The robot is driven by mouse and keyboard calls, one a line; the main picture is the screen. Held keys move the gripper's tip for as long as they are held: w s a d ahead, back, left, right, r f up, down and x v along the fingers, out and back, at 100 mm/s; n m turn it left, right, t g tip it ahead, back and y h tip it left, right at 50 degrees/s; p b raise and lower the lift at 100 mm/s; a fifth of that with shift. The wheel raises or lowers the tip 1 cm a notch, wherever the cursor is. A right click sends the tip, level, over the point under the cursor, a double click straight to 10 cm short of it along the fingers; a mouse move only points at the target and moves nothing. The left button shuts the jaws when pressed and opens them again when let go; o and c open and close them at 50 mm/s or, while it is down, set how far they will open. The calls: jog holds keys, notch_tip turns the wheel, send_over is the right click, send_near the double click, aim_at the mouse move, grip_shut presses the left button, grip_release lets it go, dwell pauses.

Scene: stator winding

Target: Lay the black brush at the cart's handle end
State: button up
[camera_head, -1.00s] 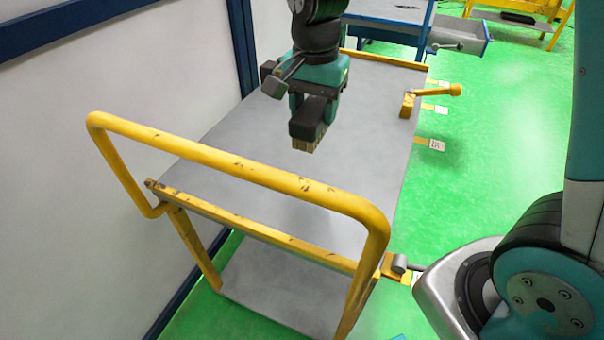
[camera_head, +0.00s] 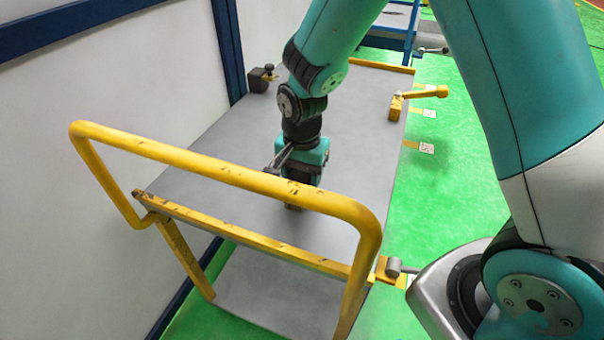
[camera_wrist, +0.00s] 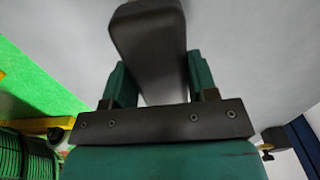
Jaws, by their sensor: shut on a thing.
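The black brush (camera_wrist: 148,45) is held between the green fingers of my gripper (camera_wrist: 158,82) in the wrist view. In the head view my gripper (camera_head: 298,184) points down over the grey cart top (camera_head: 215,140), in the half nearer the yellow handle (camera_head: 230,172). The rest of the brush is mostly hidden behind the gripper and the handle's bar.
A small dark block with a knob (camera_head: 260,78) sits at the cart's far left, by the wall. A yellow lever fitting (camera_head: 418,97) stands on the right edge. The near left cart top is clear. Green floor (camera_head: 455,150) lies to the right.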

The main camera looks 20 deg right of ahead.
aim_at(302, 174)
jog(key=o, duration=1)
jog(key=shift+f, duration=0.1)
notch_tip(302, 174, up, 12)
jog(key=shift+r+p, duration=0.15)
jog(key=shift+p, duration=0.25)
jog(key=shift+r, duration=0.1)
